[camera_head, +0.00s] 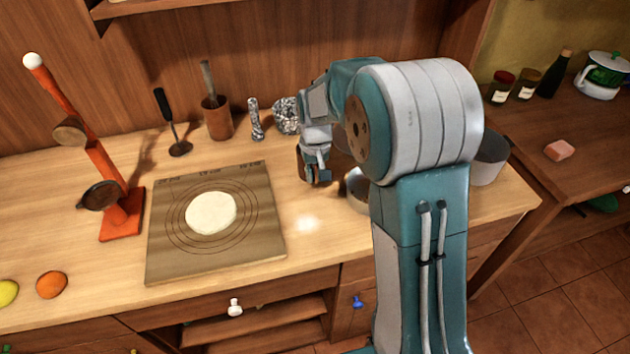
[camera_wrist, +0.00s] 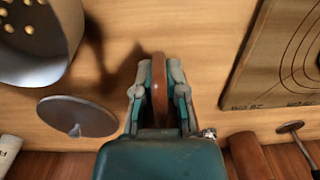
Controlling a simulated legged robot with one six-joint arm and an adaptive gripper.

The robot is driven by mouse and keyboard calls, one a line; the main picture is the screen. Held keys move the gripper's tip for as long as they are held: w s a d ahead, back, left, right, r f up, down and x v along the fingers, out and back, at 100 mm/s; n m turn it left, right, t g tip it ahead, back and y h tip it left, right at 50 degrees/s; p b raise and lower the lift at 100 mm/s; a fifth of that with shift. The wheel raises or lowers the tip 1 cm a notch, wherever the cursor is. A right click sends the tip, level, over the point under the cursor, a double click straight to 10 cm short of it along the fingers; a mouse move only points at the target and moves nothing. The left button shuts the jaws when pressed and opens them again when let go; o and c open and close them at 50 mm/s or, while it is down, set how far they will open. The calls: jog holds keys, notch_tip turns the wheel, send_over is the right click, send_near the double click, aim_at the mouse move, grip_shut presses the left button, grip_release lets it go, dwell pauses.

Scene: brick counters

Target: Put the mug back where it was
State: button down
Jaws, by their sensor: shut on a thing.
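My gripper (camera_head: 316,178) is over the wooden counter, right of the dough board, with its fingers pointing down. In the wrist view, the gripper (camera_wrist: 158,95) is shut on a thin, upright brown piece (camera_wrist: 158,68), which looks like part of the mug. Most of its shape is hidden by the fingers. In the head view, brown shows beside the fingers, largely covered by the gripper. I cannot tell whether it touches the counter.
A board (camera_head: 165,255) with dough (camera_head: 211,213) lies left. An orange stand (camera_head: 121,222) carries brown round pieces. A brown utensil pot (camera_head: 217,122) stands behind. A grey pot (camera_wrist: 70,15) and a grey disc (camera_wrist: 75,117) are close to my gripper.

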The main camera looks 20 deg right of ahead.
jog(key=shift+d+f, duration=0.1)
jog(key=shift+f, duration=1.15)
jog(key=c, duration=0.7)
grip_release()
jog(key=shift+f, duration=0.1)
notch_tip(320, 180, up, 12)
jog(key=shift+s+d+r, duration=0.1)
jog(key=shift+s, duration=0.05)
jog(key=s+r+t, duration=0.2)
jog(key=s, duration=0.6)
jog(key=s+r+t, duration=0.1)
jog(key=s+r, duration=0.1)
jog(key=s, duration=0.7)
jog(key=s+r+t, duration=0.2)
jog(key=s, duration=0.7)
jog(key=shift+r+t, duration=0.25)
jog(key=shift+t, duration=0.05)
